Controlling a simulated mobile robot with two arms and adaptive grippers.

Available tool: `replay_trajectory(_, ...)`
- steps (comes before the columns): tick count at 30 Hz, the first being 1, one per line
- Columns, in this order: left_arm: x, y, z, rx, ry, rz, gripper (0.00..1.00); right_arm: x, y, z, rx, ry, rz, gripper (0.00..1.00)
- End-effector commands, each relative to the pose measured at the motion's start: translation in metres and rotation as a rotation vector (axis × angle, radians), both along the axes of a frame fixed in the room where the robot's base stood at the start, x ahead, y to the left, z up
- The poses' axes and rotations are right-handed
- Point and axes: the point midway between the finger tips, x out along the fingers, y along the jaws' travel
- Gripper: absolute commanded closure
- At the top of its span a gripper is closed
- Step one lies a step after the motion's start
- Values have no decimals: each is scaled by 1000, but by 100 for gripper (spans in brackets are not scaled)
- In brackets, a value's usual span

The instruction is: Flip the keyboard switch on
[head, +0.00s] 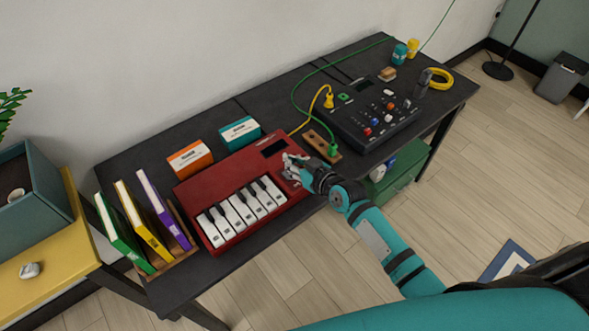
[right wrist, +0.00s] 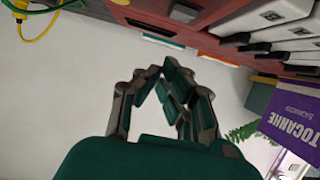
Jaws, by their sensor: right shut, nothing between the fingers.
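The red keyboard (head: 221,166) lies on the dark table, with white and black keys along its front and a small dark display (head: 274,147) at its back right. It also shows along the top of the right wrist view (right wrist: 228,48). My right gripper (head: 291,165) is shut and empty at the keyboard's right end, over the panel beside the keys. It hides that part, so I cannot make out the switch in the head view. In the right wrist view my fingers (right wrist: 160,75) point toward the keyboard's edge. My left gripper is not in view.
A black mixer (head: 365,115) with coloured knobs and a wooden block with a green plug (head: 333,150) stand to the right. Orange (head: 190,159) and teal (head: 240,132) boxes stand behind the keyboard. Books (head: 163,208) stand at the left. Cables cross the table's back.

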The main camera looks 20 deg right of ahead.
Motion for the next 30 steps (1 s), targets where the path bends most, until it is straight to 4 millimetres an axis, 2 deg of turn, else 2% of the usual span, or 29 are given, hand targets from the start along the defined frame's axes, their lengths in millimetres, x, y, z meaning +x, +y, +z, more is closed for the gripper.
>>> replay_trajectory(1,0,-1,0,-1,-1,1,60,-5,-2,-14,-4,13,0,100)
replay_trajectory(6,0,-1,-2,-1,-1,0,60,-6,-3,-30,-5,9,-1,100)
replay_trajectory(20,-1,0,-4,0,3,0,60,-7,-3,-36,-4,6,-1,100)
replay_trajectory(29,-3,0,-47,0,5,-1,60,-8,-4,-53,22,-72,0,100)
replay_trajectory(30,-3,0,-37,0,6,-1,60,-8,-4,-44,23,-68,-2,100)
